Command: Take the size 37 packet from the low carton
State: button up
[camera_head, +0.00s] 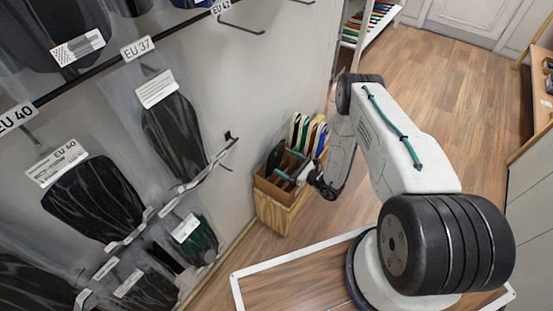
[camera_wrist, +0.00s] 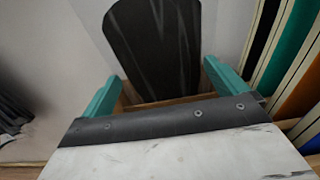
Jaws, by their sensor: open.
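The low carton (camera_head: 274,190) is an open brown box with dividers, on a wooden base by the wall in the head view. Its edge (camera_wrist: 165,101) crosses the wrist view. My gripper (camera_wrist: 161,72) is open, with two teal fingers apart, and is at the carton. A clear packet with a dark insole (camera_wrist: 152,42) shows upright between and beyond the fingers, apart from them. Its size label is not in view, so I cannot tell whether it is size 37. In the head view, my wrist partly hides the carton.
Several coloured sheets (camera_head: 308,135) stand at the carton's back and show close to my right finger in the wrist view (camera_wrist: 281,55). Packets hang on wall hooks at left, including an EU 40 packet (camera_head: 92,200). A white-framed floor area (camera_head: 290,268) lies in front.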

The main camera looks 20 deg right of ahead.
aim_at(279, 158)
jog(key=x, duration=0.3)
jog(key=shift+w, duration=0.1)
jog(key=c, duration=1.1)
jog(key=shift+r, duration=0.15)
